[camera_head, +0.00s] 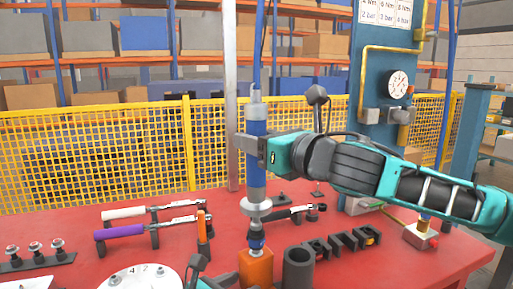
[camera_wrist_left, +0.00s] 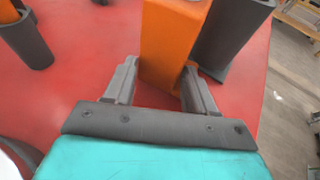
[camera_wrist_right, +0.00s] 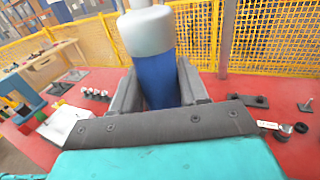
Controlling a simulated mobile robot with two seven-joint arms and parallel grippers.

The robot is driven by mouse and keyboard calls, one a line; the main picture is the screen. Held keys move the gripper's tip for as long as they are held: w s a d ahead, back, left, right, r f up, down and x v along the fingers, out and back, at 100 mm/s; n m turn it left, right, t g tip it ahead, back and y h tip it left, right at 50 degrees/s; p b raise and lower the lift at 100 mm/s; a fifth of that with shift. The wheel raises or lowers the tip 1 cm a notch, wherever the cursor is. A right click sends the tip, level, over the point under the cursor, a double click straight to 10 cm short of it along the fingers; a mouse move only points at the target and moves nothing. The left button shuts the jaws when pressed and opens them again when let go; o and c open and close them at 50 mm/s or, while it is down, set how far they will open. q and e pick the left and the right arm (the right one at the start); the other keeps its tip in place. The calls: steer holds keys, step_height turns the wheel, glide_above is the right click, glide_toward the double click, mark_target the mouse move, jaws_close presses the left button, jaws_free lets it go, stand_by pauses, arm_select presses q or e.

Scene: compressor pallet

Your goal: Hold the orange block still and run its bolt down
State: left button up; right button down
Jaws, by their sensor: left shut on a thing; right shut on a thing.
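The orange block (camera_head: 256,268) stands on the red table at the bottom middle of the head view. In the left wrist view the orange block (camera_wrist_left: 172,45) rises between the fingers of my left gripper (camera_wrist_left: 158,88), which is shut on it. My right gripper (camera_head: 262,152) is shut on the blue body of an upright hanging screwdriver tool (camera_head: 256,172). The tool also shows between the fingers in the right wrist view (camera_wrist_right: 158,78). Its lower end sits right above the block's top. The bolt is hidden under the tool's tip.
A dark grey cylinder (camera_head: 298,268) stands just right of the block. Several dark holders (camera_head: 340,243) line up further right. Wrenches with white (camera_head: 124,212) and purple (camera_head: 119,231) handles rest at left. A white numbered disc (camera_head: 145,278) lies in front. A yellow fence (camera_head: 90,150) runs behind.

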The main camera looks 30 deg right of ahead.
mark_target(258, 104)
arm_select(q)
steer(key=shift+s+d+r, duration=0.1)
arm_select(e)
steer(key=shift+r, duration=3.7)
arm_select(q)
steer(key=o, duration=1.2)
steer(key=shift+o, duration=0.2)
steer(key=v, duration=1.2)
arm_select(e)
steer(key=shift+s, duration=0.15)
